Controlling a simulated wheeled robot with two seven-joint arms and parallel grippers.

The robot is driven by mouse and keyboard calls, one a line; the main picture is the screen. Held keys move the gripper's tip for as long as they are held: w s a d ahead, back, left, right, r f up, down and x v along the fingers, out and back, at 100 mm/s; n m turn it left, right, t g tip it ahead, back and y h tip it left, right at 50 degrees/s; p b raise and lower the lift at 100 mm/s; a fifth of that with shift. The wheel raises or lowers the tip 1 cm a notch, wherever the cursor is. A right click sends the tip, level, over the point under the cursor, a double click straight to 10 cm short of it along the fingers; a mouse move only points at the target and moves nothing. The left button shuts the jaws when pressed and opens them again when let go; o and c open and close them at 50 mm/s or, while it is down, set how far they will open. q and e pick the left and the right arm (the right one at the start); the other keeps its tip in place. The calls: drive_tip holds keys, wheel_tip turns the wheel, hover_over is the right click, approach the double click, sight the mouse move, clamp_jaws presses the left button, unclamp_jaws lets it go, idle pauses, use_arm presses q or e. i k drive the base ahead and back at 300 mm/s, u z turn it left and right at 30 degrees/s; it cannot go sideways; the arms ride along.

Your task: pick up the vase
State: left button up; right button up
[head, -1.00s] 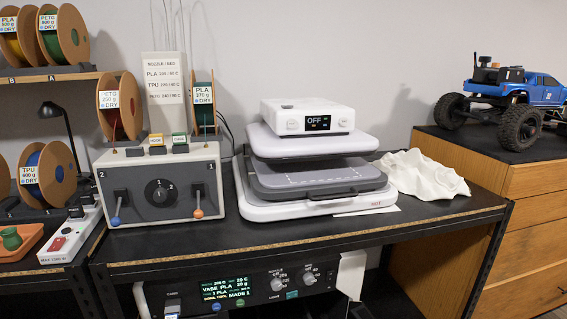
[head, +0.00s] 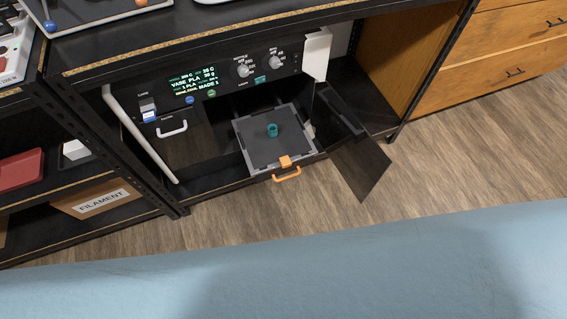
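A small teal vase (head: 272,130) stands on the dark square print bed (head: 258,148) of the 3D printer on the lower shelf. The bed sticks out of the printer's opening and has an orange handle (head: 287,173) at its front. The printer's display (head: 196,84) shows "VASE PLA" and "MADE 1". Neither of my grippers is in view.
The printer's dark door (head: 358,165) hangs open to the right of the bed. The tabletop (head: 190,25) overhangs above. A box marked FILAMENT (head: 97,200) sits on a shelf at left. A wide blue surface (head: 300,265) fills the bottom; bare floor (head: 235,222) shows between.

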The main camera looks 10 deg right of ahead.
sight(272, 132)
drive_tip(key=u, duration=2.55)
drive_tip(key=k, duration=1.25)
drive_tip(key=z, duration=1.25)
drive_tip(key=i, duration=0.55)
